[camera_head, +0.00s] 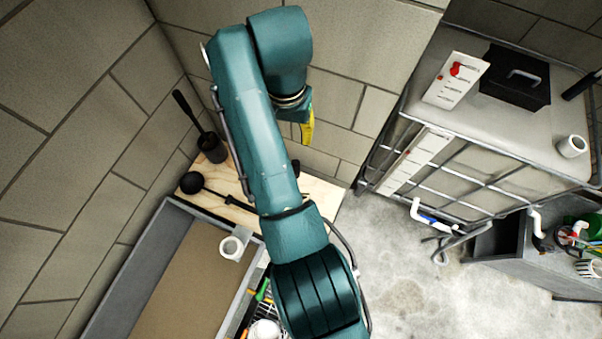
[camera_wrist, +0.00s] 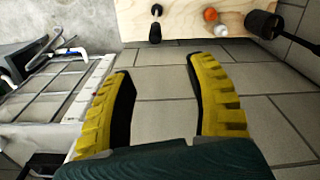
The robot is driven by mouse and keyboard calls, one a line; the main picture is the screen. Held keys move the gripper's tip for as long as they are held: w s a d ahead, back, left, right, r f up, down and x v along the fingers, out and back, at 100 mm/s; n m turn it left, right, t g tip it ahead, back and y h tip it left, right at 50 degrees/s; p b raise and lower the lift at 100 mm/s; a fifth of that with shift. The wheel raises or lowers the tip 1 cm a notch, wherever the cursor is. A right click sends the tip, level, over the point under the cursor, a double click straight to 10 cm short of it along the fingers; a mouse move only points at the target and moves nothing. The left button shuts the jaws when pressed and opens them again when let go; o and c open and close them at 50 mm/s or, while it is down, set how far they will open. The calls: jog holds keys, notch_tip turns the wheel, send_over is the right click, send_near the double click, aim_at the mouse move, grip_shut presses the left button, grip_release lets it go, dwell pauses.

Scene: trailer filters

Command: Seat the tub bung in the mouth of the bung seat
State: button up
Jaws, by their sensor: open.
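My gripper (camera_wrist: 158,72) is open, with its yellow ribbed fingers spread and nothing between them in the wrist view. In the head view one yellow finger of it (camera_head: 309,126) shows beyond my arm, in front of the block wall. I cannot tell for sure which thing is the tub bung. A small dark knobbed piece (camera_wrist: 155,30) stands on the wooden board, beyond the fingertips in the wrist view. A white ring-shaped piece (camera_head: 231,247) with an open mouth sits at the grey tub's edge; it may be the bung seat. My arm hides part of the board.
The wooden board (camera_head: 215,182) carries a black plunger-like tool, a black ladle and, in the wrist view, an orange ball (camera_wrist: 210,14). The grey tub (camera_head: 128,258) is at lower left. A caged tank (camera_head: 480,125) stands right, with a black box and white cup on top. Concrete floor is clear between.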

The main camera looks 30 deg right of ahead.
notch_tip(320, 180, down, 12)
jog(key=shift+s+r+b, duration=0.15)
jog(key=shift+r+b, duration=0.1)
jog(key=shift+b, duration=0.05)
jog(key=shift+d+f+p, duration=0.1)
jog(key=shift+d+f, duration=0.1)
jog(key=shift+f, duration=0.7)
jog(key=shift+d+f+p, duration=0.1)
jog(key=shift+d+f, duration=0.05)
jog(key=shift+f, duration=0.7)
jog(key=shift+d+f+p, duration=0.1)
jog(key=shift+d+f, duration=0.1)
jog(key=shift+f, duration=0.7)
grip_shut()
